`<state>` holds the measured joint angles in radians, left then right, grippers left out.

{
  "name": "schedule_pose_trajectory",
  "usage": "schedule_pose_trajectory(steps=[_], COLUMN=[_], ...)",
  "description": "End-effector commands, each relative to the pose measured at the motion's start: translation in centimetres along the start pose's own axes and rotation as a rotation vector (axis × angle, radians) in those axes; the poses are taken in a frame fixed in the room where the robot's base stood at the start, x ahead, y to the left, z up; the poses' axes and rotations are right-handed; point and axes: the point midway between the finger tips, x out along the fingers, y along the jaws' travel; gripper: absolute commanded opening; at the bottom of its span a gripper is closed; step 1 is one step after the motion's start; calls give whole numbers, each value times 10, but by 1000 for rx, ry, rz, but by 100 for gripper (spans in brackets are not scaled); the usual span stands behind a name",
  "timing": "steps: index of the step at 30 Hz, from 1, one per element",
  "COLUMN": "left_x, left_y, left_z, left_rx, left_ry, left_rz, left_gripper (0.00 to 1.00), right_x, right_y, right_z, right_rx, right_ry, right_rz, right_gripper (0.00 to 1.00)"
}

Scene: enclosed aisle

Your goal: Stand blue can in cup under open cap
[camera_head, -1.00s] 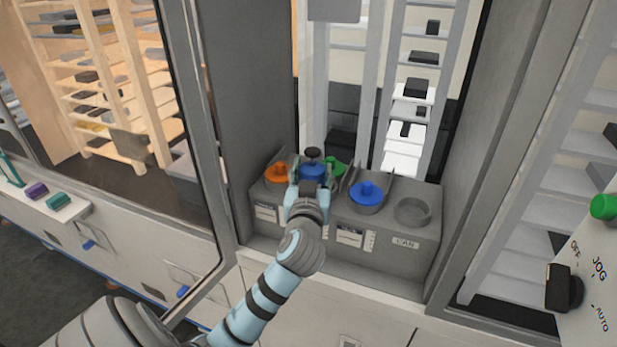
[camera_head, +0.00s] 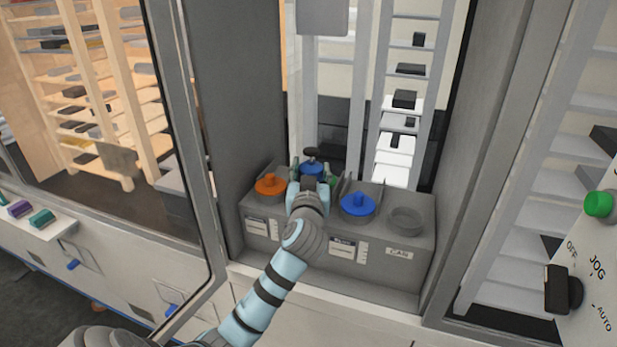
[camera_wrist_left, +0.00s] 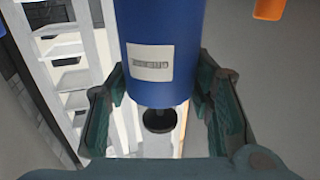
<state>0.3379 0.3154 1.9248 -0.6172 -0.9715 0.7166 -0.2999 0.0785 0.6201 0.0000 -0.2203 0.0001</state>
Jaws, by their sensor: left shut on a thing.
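My left gripper (camera_head: 312,174) is shut on a blue can (camera_head: 311,167), which has a dark knob on top. The can fills the top middle of the left wrist view (camera_wrist_left: 165,60), between the two fingers, with a pale label on its side. The gripper holds it above or just behind a grey block (camera_head: 385,250) of cups. The empty round cup (camera_head: 405,221) at the block's right end has a plate reading CAN below it. My forearm and the gripper hide the middle cups and most of a green part. My right gripper is not in view.
In the block, an orange knobbed piece (camera_head: 270,186) sits left of my gripper and a blue one (camera_head: 357,204) right of it. Thin upright flaps stand among the cups. Grey walls flank the recess, and a control panel (camera_head: 590,270) stands at right.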

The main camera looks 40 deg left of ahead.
Motion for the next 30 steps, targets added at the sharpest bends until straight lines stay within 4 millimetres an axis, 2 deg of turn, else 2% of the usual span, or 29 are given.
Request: schedule_pose_trajectory(steps=[6, 21, 30], left_x=[12, 11, 11], left_y=[4, 4, 4], left_z=[0, 31, 28], left_rx=[-2, -1, -1], left_ry=[3, 2, 2], left_rz=[1, 1, 1], left_gripper=[7, 7, 7], right_x=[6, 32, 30], right_y=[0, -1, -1], right_z=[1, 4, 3], right_rx=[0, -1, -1], right_ry=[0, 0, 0], right_rz=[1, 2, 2], right_gripper=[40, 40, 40])
